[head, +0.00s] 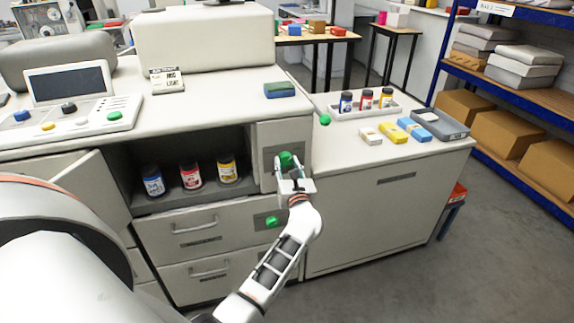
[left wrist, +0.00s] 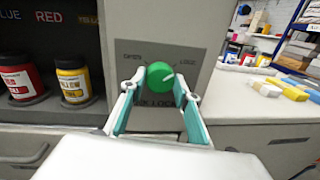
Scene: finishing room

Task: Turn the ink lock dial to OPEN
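The ink lock dial is a round green knob (left wrist: 160,76) on a grey panel (left wrist: 195,50) with OPEN lettered at its upper left and LOCK at its upper right. Its white pointer mark slants to the upper right, towards LOCK. In the head view the dial (head: 285,158) sits on the cabinet front, partly covered by my gripper. My left gripper (head: 293,174) is in front of it. In the left wrist view its teal-padded fingers (left wrist: 159,88) stand open, one on each side of the dial. I cannot tell whether they touch it. My right gripper is not in view.
Blue, red and yellow ink jars (head: 191,176) stand in the open bay left of the panel. Another green knob (head: 271,220) is on the drawer front below, and one (head: 325,119) is to the upper right. A side counter (head: 340,150) holds more jars and blocks.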

